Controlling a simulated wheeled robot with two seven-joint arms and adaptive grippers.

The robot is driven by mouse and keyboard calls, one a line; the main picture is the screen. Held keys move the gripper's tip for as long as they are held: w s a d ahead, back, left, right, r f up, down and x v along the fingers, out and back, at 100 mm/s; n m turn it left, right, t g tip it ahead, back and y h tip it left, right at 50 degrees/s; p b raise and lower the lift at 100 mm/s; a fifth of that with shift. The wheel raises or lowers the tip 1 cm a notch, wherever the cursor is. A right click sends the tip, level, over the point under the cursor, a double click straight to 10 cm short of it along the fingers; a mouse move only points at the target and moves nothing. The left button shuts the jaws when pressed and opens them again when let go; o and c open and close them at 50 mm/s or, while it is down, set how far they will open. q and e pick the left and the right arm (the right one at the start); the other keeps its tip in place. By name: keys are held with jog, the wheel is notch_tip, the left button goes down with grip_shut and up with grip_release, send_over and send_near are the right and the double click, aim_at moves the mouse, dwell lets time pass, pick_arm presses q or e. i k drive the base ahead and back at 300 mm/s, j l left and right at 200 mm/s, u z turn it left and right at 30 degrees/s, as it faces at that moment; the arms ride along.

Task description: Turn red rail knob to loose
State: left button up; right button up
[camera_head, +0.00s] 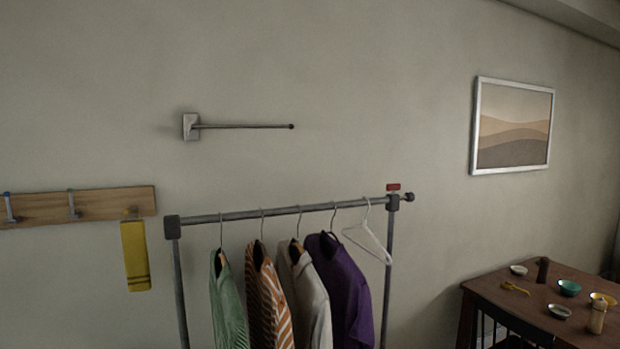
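The red rail knob (393,187) is a small flat red piece on top of the dark clamp (393,202) at the right end of the garment rack. The rack's grey rail (290,210) runs from a dark corner joint at the left to this clamp, and a short dark-tipped end sticks out past it. From here the knob looks like a bar lying level; I cannot tell if it is tight or loose. Neither of my grippers shows in the head view.
Several garments, including a purple one (345,285), and an empty white hanger (369,241) hang from the rail. A wall bar (240,126) is above. A hook board (100,204) with a yellow towel (135,256) is left; a table (490,290) with dishes stands right.

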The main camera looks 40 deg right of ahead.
aim_at(393, 187)
jog(key=k+l+u, duration=0.15)
jog(key=l, duration=0.3)
jog(key=l+u, duration=0.2)
jog(key=l, duration=0.3)
jog(key=k+l+u, duration=0.15)
jog(key=l, duration=0.25)
jog(key=k+l+u, duration=0.15)
jog(key=l, duration=0.3)
jog(key=k+l+u, duration=0.35)
jog(key=k+l, duration=0.15)
jog(key=l, duration=0.25)
